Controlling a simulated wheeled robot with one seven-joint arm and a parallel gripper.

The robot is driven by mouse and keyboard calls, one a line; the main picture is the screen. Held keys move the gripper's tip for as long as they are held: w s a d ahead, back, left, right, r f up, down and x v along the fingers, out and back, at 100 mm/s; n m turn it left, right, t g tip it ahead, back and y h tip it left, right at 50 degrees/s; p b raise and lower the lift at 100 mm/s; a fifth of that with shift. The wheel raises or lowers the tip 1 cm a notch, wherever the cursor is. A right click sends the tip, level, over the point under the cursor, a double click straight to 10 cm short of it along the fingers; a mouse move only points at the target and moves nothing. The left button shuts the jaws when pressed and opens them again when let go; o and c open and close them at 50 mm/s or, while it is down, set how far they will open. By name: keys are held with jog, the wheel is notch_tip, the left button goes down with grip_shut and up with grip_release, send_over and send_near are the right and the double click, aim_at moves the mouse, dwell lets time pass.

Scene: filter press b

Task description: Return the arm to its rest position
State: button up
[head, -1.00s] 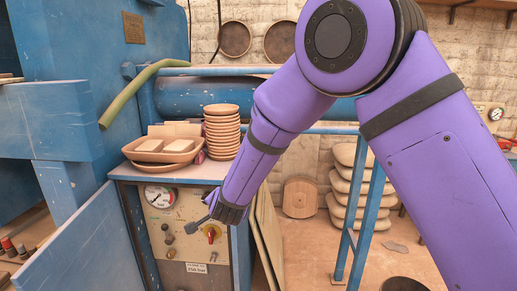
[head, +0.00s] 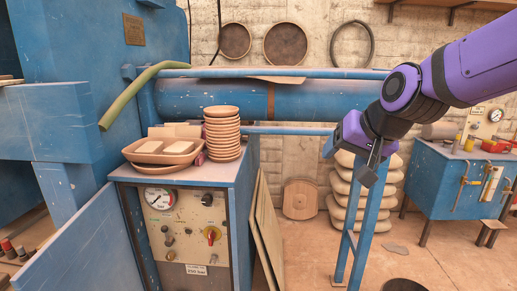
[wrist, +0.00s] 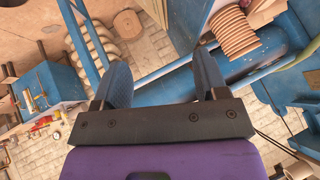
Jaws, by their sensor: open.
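My purple arm reaches in from the right edge of the head view, with my gripper (head: 372,165) in front of the blue frame, right of the control cabinet. In the wrist view my gripper (wrist: 165,80) shows two dark fingers standing well apart with nothing between them. It is open and empty, clear of the cabinet and the things on it. In the head view the fingers are small and partly seen side-on.
A blue control cabinet (head: 200,170) bears a stack of clay dishes (head: 222,133) and a tray (head: 163,151). A blue cylinder (head: 215,99) runs behind it. Stacked pale sacks (head: 352,190) and a blue workbench (head: 455,185) stand at right.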

jog(key=s+d+g+h, duration=0.1)
jog(key=s+d, duration=0.5)
jog(key=s, duration=0.3)
jog(key=s+d+n+g+h, duration=0.1)
jog(key=s+d+h, duration=0.1)
jog(key=s+d, duration=0.5)
jog(key=s, duration=0.3)
jog(key=shift+s+n, duration=0.25)
jog(key=shift+n, duration=0.05)
jog(key=shift+a, duration=0.1)
dwell(1.1)
